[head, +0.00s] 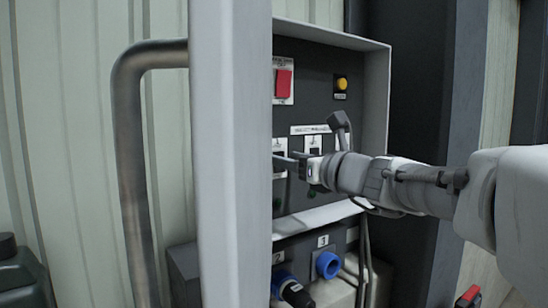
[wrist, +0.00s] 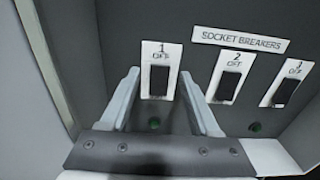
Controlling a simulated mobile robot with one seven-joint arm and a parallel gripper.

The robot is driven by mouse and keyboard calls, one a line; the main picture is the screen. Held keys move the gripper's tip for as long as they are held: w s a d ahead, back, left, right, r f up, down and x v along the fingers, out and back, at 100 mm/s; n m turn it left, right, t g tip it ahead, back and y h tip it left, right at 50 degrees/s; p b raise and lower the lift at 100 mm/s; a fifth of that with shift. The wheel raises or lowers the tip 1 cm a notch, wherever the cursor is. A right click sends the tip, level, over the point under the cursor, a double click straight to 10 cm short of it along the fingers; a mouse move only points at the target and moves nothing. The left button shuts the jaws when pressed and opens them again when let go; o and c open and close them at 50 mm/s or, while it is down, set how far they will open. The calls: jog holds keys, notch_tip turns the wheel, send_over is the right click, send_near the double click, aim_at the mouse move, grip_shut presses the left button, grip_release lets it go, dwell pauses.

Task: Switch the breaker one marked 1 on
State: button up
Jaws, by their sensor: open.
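Breaker 1 (wrist: 159,79) is a black rocker on a white plate marked "1" and "OFF", on the dark grey panel in the wrist view. My gripper (wrist: 159,92) is open and empty, with one pale finger on each side of this breaker's plate in the picture. I cannot tell whether the fingers touch the panel. In the head view my gripper (head: 288,163) is at the row of breakers, and my wrist covers part of that row. The left breaker plate (head: 279,144) is partly hidden there.
Breakers 2 (wrist: 229,82) and 3 (wrist: 286,90) are to the right, under a "SOCKET BREAKERS" label (wrist: 240,40). Above are a red switch (head: 283,83) and a yellow button (head: 342,83). A blue socket (head: 328,264) is below. A grey post (head: 231,150) hides the panel's left side.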

jog(key=shift+w+a, duration=0.2)
jog(key=shift+c, duration=0.3)
grip_shut()
